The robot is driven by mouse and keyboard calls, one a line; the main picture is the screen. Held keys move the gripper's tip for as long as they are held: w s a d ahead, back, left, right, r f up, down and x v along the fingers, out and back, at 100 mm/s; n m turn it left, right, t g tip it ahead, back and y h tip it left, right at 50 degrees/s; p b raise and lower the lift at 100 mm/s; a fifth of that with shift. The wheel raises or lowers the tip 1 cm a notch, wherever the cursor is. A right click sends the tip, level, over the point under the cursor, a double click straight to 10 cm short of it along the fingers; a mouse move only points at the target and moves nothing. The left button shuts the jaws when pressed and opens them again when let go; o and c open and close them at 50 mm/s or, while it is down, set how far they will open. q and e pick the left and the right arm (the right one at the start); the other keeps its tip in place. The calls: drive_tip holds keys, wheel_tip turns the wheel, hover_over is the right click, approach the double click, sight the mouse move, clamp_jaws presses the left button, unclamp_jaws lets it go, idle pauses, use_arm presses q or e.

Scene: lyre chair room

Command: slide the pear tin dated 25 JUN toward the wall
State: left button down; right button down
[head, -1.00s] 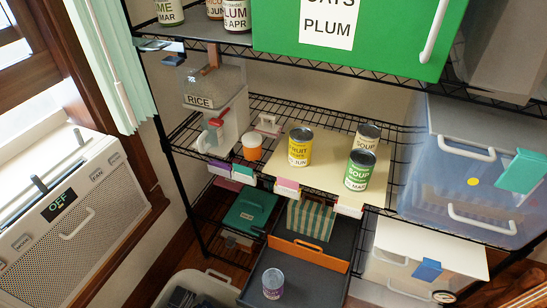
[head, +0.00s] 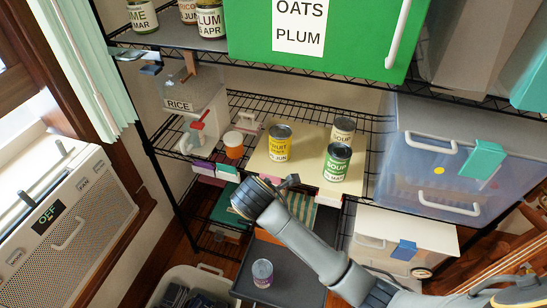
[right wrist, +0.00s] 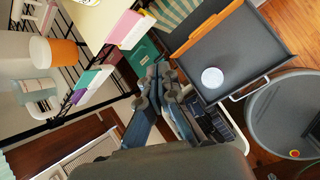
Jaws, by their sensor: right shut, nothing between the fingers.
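A tin with a yellow label (head: 279,144) stands upright on a cream board on the middle wire shelf. Its lettering reads FRUIT and JUN; I cannot make out "pear" or the day number. My right gripper (head: 291,181) is in front of the shelf's front edge, below and just right of the yellow tin in the head view, apart from it. It is shut and empty. My left gripper is out of view.
Two soup tins, a green one (head: 337,163) and one behind it (head: 343,130), stand right of the yellow tin. An orange-and-white tub (head: 233,145) and rice container (head: 200,115) are left. A purple-labelled tin (head: 262,273) sits on a dark tray below. A green box (head: 250,38) overhangs above.

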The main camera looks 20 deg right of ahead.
drive_tip(key=w+r+n+t+h, duration=0.1)
drive_tip(key=w+r+n+h, duration=0.1)
drive_tip(key=w+r+n, duration=0.4)
drive_tip(key=p, duration=0.2)
approach(276, 158)
drive_tip(key=shift+m, duration=0.3)
drive_tip(key=f, duration=0.1)
drive_tip(key=w+d+f, duration=0.1)
drive_tip(key=f, duration=0.2)
drive_tip(key=shift+w+d+f, duration=0.15)
drive_tip(key=shift+w+d, duration=0.1)
drive_tip(key=shift+w, duration=0.15)
drive_tip(key=shift+w+d+f, duration=0.1)
drive_tip(key=shift+w+d, duration=0.3)
drive_tip(key=shift+w, duration=0.2)
drive_tip(key=w+d+b, duration=0.3)
drive_tip(key=w, duration=0.2)
drive_tip(key=w+d+b, duration=0.2)
drive_tip(key=w, duration=0.1)
drive_tip(key=shift+w+d+f+b, duration=0.15)
drive_tip(key=shift+d+f+b, duration=0.1)
drive_tip(key=shift+d+b, duration=0.1)
drive_tip(key=shift+w+d+r, duration=0.1)
drive_tip(key=shift+w+r, duration=0.05)
drive_tip(key=shift+r, duration=0.15)
